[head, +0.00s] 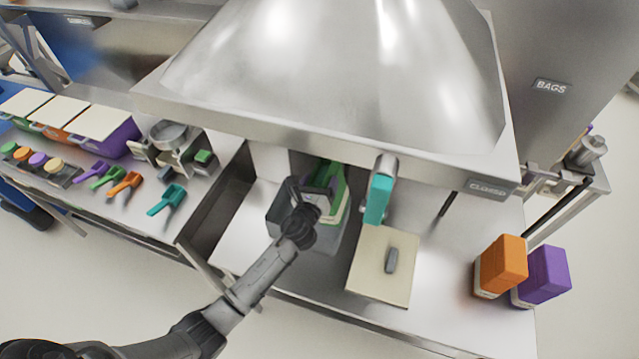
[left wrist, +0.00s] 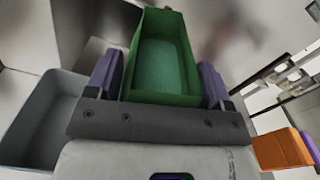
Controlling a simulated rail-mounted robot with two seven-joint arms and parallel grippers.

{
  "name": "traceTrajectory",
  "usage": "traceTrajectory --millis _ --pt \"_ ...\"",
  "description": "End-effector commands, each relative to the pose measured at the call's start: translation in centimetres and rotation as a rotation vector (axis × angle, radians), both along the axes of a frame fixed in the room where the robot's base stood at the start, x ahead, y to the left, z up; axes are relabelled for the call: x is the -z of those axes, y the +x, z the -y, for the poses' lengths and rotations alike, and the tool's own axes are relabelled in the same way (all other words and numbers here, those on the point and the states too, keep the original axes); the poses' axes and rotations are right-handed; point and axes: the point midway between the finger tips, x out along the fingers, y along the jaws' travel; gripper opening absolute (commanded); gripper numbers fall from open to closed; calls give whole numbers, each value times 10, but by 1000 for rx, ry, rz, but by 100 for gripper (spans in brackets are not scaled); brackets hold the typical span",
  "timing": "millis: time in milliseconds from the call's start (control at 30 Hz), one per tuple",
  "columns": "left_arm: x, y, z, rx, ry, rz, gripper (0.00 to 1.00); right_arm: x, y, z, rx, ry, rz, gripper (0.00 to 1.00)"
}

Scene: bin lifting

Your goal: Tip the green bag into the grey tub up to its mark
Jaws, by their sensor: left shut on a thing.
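The green bag (head: 334,179) is in my left gripper (head: 318,200), under the front edge of the steel hood. In the left wrist view the bag (left wrist: 190,62) sits between the two fingers (left wrist: 163,88), with its open top showing and a teal-green surface inside. The grey tub (head: 325,241) stands on the bench below and around the bag in the head view. Its wall also shows in the left wrist view (left wrist: 30,125), left of the bag. The tub's mark and its contents are hidden. Whether anything is pouring cannot be told. My right gripper is not in view.
A cream lid (head: 372,283) with a grey handle lies right of the tub. A teal handle (head: 378,198) hangs from the hood (head: 330,120) just above it. Orange (head: 502,262) and purple (head: 545,275) bags stand at the right. Coloured scoops (head: 125,184) lie on the left bench.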

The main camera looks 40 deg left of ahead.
Motion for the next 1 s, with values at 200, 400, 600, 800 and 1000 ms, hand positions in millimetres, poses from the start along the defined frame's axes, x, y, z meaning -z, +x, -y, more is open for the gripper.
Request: traceTrajectory --millis 200,400,600,800,1000 --pt "-4 1 1 1 -60 26 41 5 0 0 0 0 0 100" --pt "-3 2 2 2 -103 40 41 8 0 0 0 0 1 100" --pt "-1 2 3 1 -135 50 41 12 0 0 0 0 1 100" --pt "0 2 3 1 -166 59 41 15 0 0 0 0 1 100" --pt "2 2 4 2 -200 70 41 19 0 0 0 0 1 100"
